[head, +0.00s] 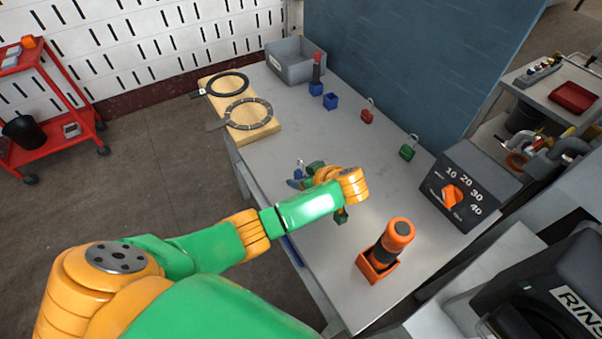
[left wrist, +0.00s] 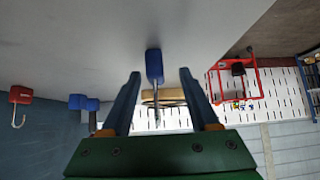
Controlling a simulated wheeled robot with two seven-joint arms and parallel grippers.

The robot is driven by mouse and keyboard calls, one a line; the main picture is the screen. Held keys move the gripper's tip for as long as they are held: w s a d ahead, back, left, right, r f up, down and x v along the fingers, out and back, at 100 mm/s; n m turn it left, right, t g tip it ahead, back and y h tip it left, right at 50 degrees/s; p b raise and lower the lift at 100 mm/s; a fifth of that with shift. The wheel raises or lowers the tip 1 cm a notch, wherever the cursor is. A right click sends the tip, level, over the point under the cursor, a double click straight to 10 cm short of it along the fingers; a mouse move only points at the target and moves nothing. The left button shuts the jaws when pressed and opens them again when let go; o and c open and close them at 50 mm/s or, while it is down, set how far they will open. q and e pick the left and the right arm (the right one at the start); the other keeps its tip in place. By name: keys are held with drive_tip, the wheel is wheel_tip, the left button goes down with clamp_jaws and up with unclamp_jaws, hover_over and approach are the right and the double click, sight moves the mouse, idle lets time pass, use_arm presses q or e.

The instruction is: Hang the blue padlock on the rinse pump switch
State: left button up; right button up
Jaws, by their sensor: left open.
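The blue padlock (left wrist: 154,66) is in the left wrist view, between the two fingers of my left gripper (left wrist: 158,78), with a gap on each side. Its thin shackle points toward the palm. In the head view my left gripper (head: 301,180) is low over the left edge of the grey table, partly hidden by its own wrist; the padlock (head: 298,173) shows only as a small patch there. My left gripper is open. A dark unit with the cut-off label "RINS" (head: 578,302) is at the lower right; its switch is not clearly visible. My right gripper is not in view.
A blue panel (head: 400,60) stands behind.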

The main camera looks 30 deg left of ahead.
sight(303, 164)
use_arm(q)
drive_tip(key=shift+w+a+f, duration=0.25)
drive_tip(key=shift+a+f, duration=0.15)
drive_tip(key=shift+f, duration=0.1)
drive_tip(key=shift+w+f, duration=0.3)
drive_tip(key=shift+w, duration=0.1)
drive_tip(key=shift+s+r, duration=0.15)
drive_tip(key=shift+s, duration=0.05)
clamp_jaws()
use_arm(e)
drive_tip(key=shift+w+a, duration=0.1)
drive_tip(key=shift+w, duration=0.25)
use_arm(q)
drive_tip(key=shift+w, duration=0.1)
